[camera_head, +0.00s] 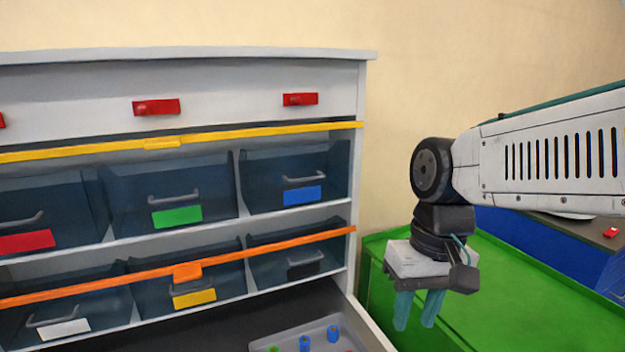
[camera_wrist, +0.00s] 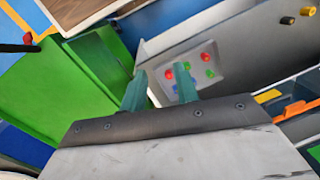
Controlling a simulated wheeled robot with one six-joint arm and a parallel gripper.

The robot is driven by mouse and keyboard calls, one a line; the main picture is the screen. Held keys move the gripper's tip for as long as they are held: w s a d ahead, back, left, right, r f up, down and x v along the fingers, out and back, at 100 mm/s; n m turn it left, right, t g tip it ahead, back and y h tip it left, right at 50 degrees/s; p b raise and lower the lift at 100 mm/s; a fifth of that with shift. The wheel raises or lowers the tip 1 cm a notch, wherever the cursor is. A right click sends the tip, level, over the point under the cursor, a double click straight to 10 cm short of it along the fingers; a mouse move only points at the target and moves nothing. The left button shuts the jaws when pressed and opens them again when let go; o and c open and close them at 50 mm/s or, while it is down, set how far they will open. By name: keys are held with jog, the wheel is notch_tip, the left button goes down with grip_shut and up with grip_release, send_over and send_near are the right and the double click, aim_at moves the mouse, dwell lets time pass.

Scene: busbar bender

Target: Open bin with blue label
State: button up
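The bin with the blue label (camera_head: 264,188) is a dark, see-through bin at the right end of the upper bin row in the grey cabinet. Its blue label (camera_head: 302,195) sits just under its grey handle (camera_head: 304,180). The bin sits in its slot in line with its neighbours. My gripper (camera_head: 417,312) hangs to the right of the cabinet and lower than this bin, pointing down, apart from it. Its teal fingers are apart with nothing between them, as the wrist view (camera_wrist: 160,90) also shows. The blue-labelled bin cannot be made out in the wrist view.
A yellow bar (camera_head: 215,138) runs along the top of the upper row, an orange bar (camera_head: 240,256) along the lower. Below, an open drawer holds a tray (camera_head: 268,344) with coloured pegs. A green box-like surface (camera_head: 520,305) lies under my gripper.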

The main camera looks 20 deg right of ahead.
jog(key=w+a+m+y, duration=0.25)
jog(key=w+y, duration=0.25)
jog(key=w, duration=0.3)
jog(key=m+t+y, duration=0.6)
jog(key=t, duration=0.5)
send_near(312, 179)
jog(key=a, duration=0.1)
jog(key=shift+n, duration=0.35)
jog(key=x, duration=0.8)
jog(key=shift+w, duration=0.35)
grip_shut()
